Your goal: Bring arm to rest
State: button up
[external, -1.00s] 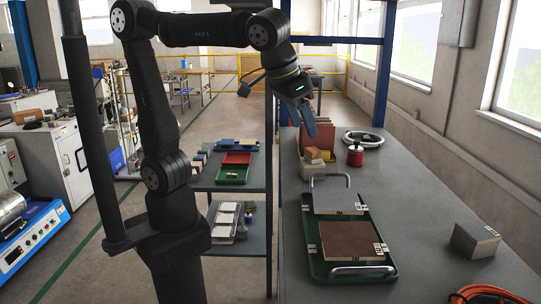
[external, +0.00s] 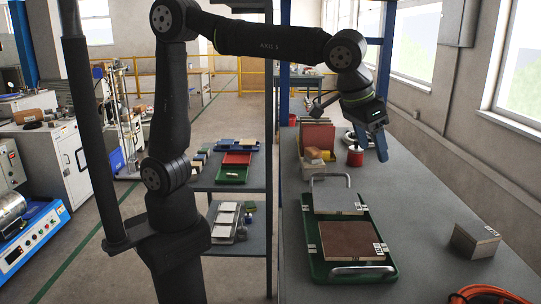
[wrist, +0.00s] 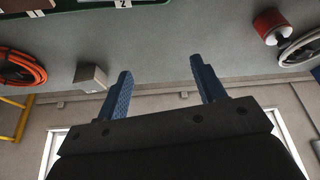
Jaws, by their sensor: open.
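My gripper (external: 366,145) hangs above the grey bench at the upper right of the external view, past the green tray and near the red can. In the wrist view, its two blue fingers (wrist: 163,88) stand wide apart with nothing between them. The arm is raised and reaches to the right over the bench.
On the bench (external: 420,220) are a green tray (external: 312,265) with a grey tile (external: 333,202) and a brown tile (external: 342,240), a red can (external: 355,156), a grey block (external: 475,240) and an orange hose (external: 487,295). Blue posts stand behind.

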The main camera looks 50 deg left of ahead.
jog(key=w+f, duration=0.3)
jog(key=w, duration=0.3)
jog(key=shift+d+f, duration=0.3)
jog(key=shift+d, duration=0.15)
